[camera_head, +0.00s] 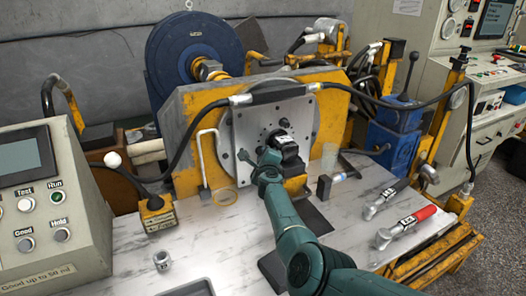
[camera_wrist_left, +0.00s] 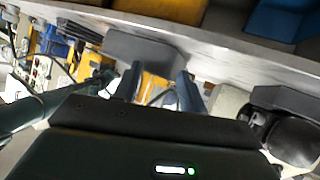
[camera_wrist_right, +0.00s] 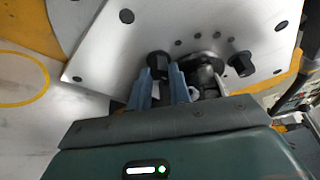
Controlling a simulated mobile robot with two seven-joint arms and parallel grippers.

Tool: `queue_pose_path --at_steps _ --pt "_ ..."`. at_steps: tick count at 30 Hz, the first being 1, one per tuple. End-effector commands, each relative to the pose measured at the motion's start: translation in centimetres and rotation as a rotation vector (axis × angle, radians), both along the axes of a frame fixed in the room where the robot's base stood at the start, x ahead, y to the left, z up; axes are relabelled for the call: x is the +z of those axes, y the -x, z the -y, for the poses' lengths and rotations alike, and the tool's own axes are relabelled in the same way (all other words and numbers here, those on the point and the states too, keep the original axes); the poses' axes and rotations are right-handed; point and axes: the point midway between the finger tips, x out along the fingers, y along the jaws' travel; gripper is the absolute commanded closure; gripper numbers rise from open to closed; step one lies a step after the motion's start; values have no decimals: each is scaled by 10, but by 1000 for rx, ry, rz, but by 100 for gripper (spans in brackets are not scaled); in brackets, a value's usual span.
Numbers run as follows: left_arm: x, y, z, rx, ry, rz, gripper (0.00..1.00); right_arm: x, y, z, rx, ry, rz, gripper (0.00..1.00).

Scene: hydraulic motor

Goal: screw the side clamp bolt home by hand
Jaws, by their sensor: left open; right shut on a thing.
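The black hydraulic motor (camera_head: 290,150) with a white label sits against the light metal plate (camera_head: 243,128) of the yellow stand. My right gripper (camera_head: 262,162) reaches the left side of the motor in the head view. In the right wrist view its fingers (camera_wrist_right: 158,88) are closed around a dark bolt (camera_wrist_right: 158,60), taken as the side clamp bolt, at the plate (camera_wrist_right: 105,60). How deep the bolt sits cannot be told. A second dark bolt (camera_wrist_right: 241,63) stands to the right, apart from the fingers. My left gripper (camera_wrist_left: 160,82) is open and empty, outside the head view.
A small metal fitting (camera_head: 162,261) stands near the front. A control box (camera_head: 45,215) is at the left. Black hoses (camera_head: 180,150) arch beside the stand.

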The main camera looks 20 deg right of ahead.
Motion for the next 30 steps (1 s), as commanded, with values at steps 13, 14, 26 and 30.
queue_pose_path --at_steps 13,14,26,30 --pt "4 1 -1 -4 -17 1 59 2 -1 0 1 -54 -8 100" --pt "4 1 -1 -4 -17 1 59 2 -1 0 2 -54 -7 100" --pt "4 1 -1 -4 -17 1 59 2 -1 0 1 -52 -8 61" --pt "4 1 -1 -5 -17 1 59 1 0 0 1 -52 -9 59"
